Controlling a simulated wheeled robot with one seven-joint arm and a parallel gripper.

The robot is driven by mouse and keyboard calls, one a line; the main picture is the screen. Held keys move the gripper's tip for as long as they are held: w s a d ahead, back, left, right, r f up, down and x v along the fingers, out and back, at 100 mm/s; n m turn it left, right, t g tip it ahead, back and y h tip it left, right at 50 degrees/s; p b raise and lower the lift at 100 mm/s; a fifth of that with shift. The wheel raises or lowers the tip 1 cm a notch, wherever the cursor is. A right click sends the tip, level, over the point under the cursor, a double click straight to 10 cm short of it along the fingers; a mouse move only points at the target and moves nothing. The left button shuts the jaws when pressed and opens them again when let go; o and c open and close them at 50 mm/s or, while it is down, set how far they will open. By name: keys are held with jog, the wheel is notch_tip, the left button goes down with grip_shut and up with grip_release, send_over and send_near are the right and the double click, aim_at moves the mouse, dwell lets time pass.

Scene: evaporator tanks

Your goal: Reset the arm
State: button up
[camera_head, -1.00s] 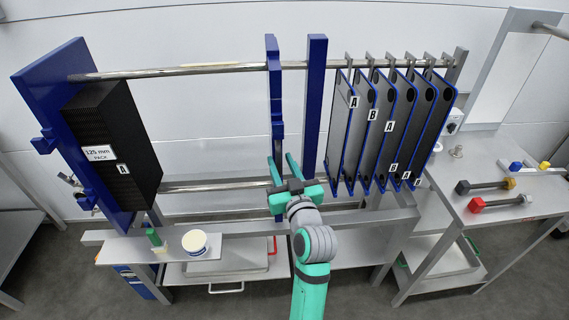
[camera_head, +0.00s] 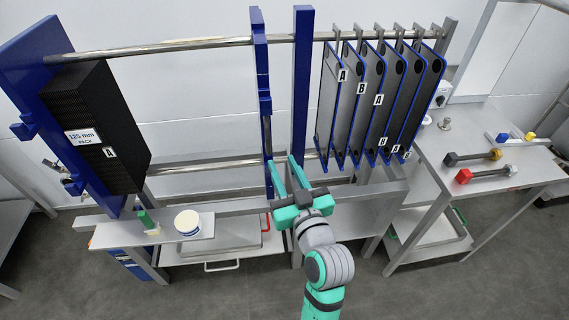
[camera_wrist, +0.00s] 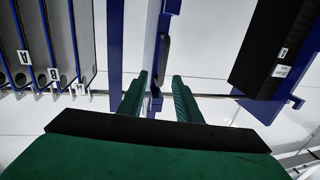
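My arm reaches up from the bottom of the head view, and my gripper (camera_head: 287,175) is in front of the lower rail, near the foot of the two blue uprights. Its two green fingers are apart with nothing between them. In the wrist view the fingers of my gripper (camera_wrist: 160,97) are also apart and empty, with a blue upright (camera_wrist: 155,50) beyond them. In the head view the movable blue upright (camera_head: 262,90) stands left of a plain blue post (camera_head: 301,85). Whether a finger touches the upright cannot be told.
Several blue-edged plates (camera_head: 345,110) hang on the upper rail (camera_head: 190,45) at right. A black pack (camera_head: 95,125) stands against the blue end plate at left. A white tub (camera_head: 188,224) sits on a shelf below. Bolts (camera_head: 485,173) lie on the right bench.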

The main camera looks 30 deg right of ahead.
dwell(0.3)
jog(key=s+a+f+g, duration=0.1)
jog(key=s+a+f, duration=0.5)
jog(key=f, duration=0.4)
jog(key=s+a+f+g, duration=0.1)
jog(key=s+a+f, duration=0.55)
jog(key=f, duration=0.25)
jog(key=s+a+f+n+y, duration=0.1)
jog(key=s+a, duration=0.4)
jog(key=s, duration=0.4)
jog(key=s+a+f+n+y, duration=0.1)
jog(key=s+a+y, duration=0.1)
jog(key=s+a, duration=0.4)
jog(key=s, duration=0.4)
jog(key=shift+a+f, duration=0.25)
jog(key=shift+f, duration=0.15)
